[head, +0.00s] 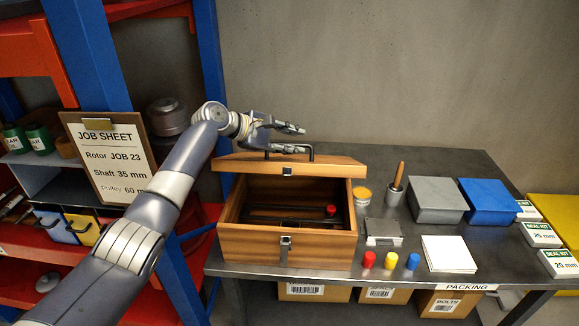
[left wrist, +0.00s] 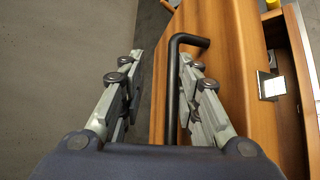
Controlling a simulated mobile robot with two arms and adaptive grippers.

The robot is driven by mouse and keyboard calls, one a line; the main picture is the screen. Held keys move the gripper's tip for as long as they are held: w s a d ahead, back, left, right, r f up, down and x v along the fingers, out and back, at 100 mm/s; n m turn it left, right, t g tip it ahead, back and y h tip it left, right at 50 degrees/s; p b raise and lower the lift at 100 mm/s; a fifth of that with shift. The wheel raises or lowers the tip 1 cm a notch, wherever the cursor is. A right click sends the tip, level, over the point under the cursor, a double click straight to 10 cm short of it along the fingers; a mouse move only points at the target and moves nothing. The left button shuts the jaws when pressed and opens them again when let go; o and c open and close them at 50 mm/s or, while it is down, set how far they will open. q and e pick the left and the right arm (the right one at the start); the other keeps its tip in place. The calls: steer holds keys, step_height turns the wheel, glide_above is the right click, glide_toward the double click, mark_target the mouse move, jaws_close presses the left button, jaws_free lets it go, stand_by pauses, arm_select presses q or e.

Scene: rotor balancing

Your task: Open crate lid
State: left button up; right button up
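The wooden crate (head: 255,244) stands on the dark bench, with a metal latch (head: 285,250) on its front. Its lid (head: 240,163) is raised at the back, and the inside of the crate shows, with dark items and a red-capped one in it. A black bar handle (head: 311,152) is on the lid. My left gripper (head: 298,138) is at the handle behind the lid. In the left wrist view its fingers (left wrist: 160,90) are apart, with the black handle (left wrist: 173,75) between them, close to the right finger. Contact is unclear. My right gripper is not in view.
Right of the crate are a yellow-topped tin (head: 363,197), a pot with a wooden-handled tool (head: 396,185), a grey box (head: 436,200) and a blue box (head: 489,202). Red, yellow and blue small pieces stand near the bench's front edge. A job sheet (head: 108,160) hangs left.

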mark_target(265, 161)
arm_select(q)
steer(key=shift+s+f+t+b, duration=0.15)
steer(key=shift+s+f+b, duration=0.1)
steer(key=shift+f, duration=0.25)
steer(key=shift+s+f+t+b, duration=0.15)
steer(key=shift+s+f+b, duration=0.1)
steer(key=shift+f, duration=0.2)
steer(key=shift+s+f+m, duration=0.3)
steer(key=shift+s, duration=0.1)
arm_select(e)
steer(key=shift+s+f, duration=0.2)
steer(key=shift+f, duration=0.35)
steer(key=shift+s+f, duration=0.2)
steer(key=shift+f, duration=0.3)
arm_select(q)
steer(key=shift+s+a+r+p, duration=0.35)
steer(key=shift+a+r+p, duration=0.15)
steer(key=shift+p, duration=0.2)
steer(key=p+v, duration=0.1)
steer(key=v, duration=0.1)
steer(key=p+v, duration=0.4)
steer(key=shift+s+f, duration=0.15)
steer(key=shift+f, duration=0.15)
steer(key=shift+s+a+r, duration=0.1)
steer(key=shift+s+a, duration=0.25)
steer(key=shift+a, duration=0.1)
steer(key=shift+v, duration=1.95)
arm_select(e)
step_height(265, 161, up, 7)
